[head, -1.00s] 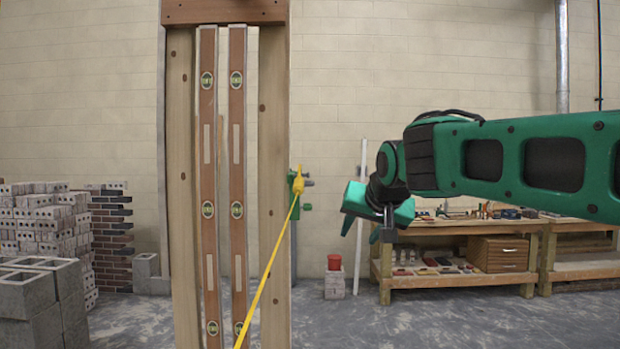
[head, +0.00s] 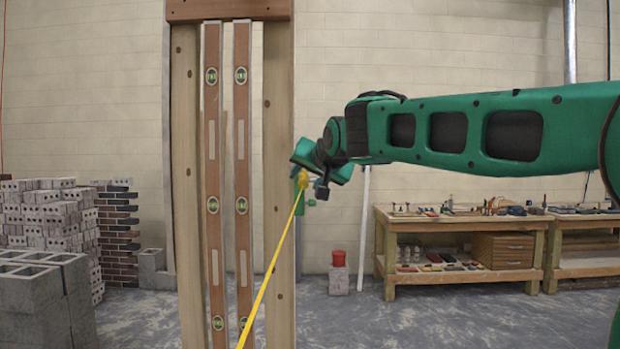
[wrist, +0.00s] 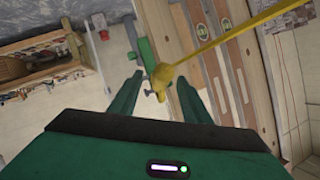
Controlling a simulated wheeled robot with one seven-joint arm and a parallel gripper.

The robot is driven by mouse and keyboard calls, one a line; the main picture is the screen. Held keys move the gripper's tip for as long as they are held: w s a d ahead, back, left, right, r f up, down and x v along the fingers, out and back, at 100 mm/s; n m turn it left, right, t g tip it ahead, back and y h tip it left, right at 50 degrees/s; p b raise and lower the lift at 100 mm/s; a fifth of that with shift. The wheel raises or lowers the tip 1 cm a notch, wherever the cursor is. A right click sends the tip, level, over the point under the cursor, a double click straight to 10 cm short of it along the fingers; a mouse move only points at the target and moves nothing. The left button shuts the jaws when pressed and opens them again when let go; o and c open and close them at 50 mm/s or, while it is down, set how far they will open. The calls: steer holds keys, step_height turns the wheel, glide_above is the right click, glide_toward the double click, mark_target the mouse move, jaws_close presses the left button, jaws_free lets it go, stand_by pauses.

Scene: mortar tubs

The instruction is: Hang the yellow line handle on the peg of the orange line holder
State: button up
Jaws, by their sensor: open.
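The yellow line handle (head: 303,181) is near the right edge of the wooden frame, with its taut yellow line (head: 270,270) running down and left out of view. My gripper (head: 308,160) is open and beside the handle in the head view, overlapping its upper side. In the wrist view the handle (wrist: 161,78) shows between the two green fingertips, with the line leading up and right. The fingers do not visibly touch it, and its distance in depth is unclear. I cannot make out the orange line holder or its peg.
A wooden frame (head: 279,240) holding two long spirit levels stands left of my gripper. A green fixture (head: 299,206) is behind the handle. Brick stacks (head: 48,235) are at left. A workbench (head: 455,225) with tools is at right. The floor between is mostly clear.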

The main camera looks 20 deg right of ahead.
mark_target(308, 176)
steer(key=shift+x, duration=1.65)
steer(key=shift+c, duration=0.5)
jaws_close()
steer(key=shift+w+d+r, duration=0.15)
steer(key=shift+w+d, duration=0.1)
steer(key=shift+w, duration=0.4)
steer(key=shift+d, duration=0.1)
steer(key=s+d, duration=0.2)
steer(key=d, duration=0.6)
steer(key=shift+s, duration=0.3)
steer(key=shift+a, duration=0.1)
stand_by(0.5)
